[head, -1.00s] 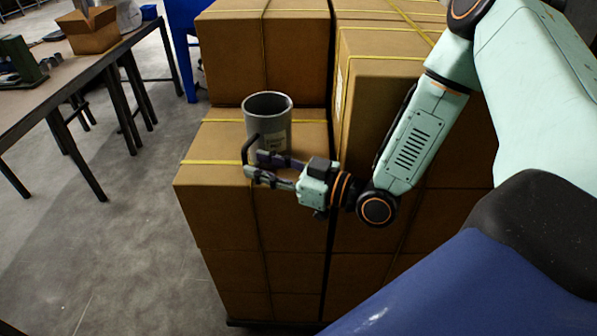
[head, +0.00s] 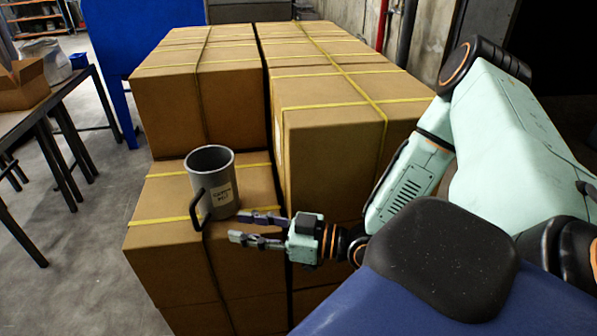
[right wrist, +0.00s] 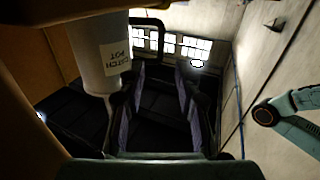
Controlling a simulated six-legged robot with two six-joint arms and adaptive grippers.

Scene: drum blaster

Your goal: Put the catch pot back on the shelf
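The catch pot (head: 215,180) is a grey open-topped cylinder with a pale label and a dark loop handle (head: 197,210). It stands upright on a lower carton (head: 165,200), near that carton's front edge, with the handle toward the front left. My right gripper (head: 238,227) is open and empty, to the right of the handle and apart from it. In the right wrist view the pot (right wrist: 97,45) is at upper left, its label reading catch pot, and the handle lies beyond the parted fingers (right wrist: 158,100). My left gripper is in no view.
Taller strapped cartons (head: 330,130) rise right behind the pot and beside my right arm. A dark-legged table (head: 25,118) with an open carton (head: 22,85) stands at left. A blue panel (head: 120,40) stands behind.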

